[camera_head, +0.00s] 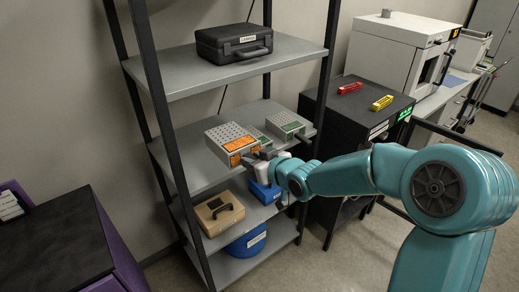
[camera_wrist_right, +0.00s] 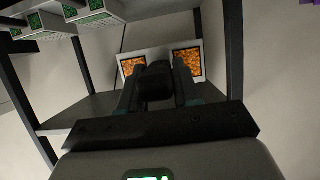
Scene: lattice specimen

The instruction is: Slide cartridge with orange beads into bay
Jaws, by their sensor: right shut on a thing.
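The cartridge with orange beads (camera_head: 228,135) is a pale box with a perforated top and two orange windows on its front. It is at the left of the middle shelf (camera_head: 185,165), and I cannot tell whether it rests on it. My right gripper (camera_head: 264,156) is shut on the handle at its front. The right wrist view shows both orange windows of the cartridge (camera_wrist_right: 187,63), with the dark handle (camera_wrist_right: 155,82) between my fingers. No bay opening is clearly visible. My left gripper is not in view.
Two green-bead cartridges (camera_head: 287,124) stand to the right on the same shelf. A black case (camera_head: 232,43) is above; a tan box (camera_head: 218,212) and blue bins (camera_head: 246,243) are below. A dark cabinet (camera_head: 345,118) carrying red and yellow items stands right of the rack.

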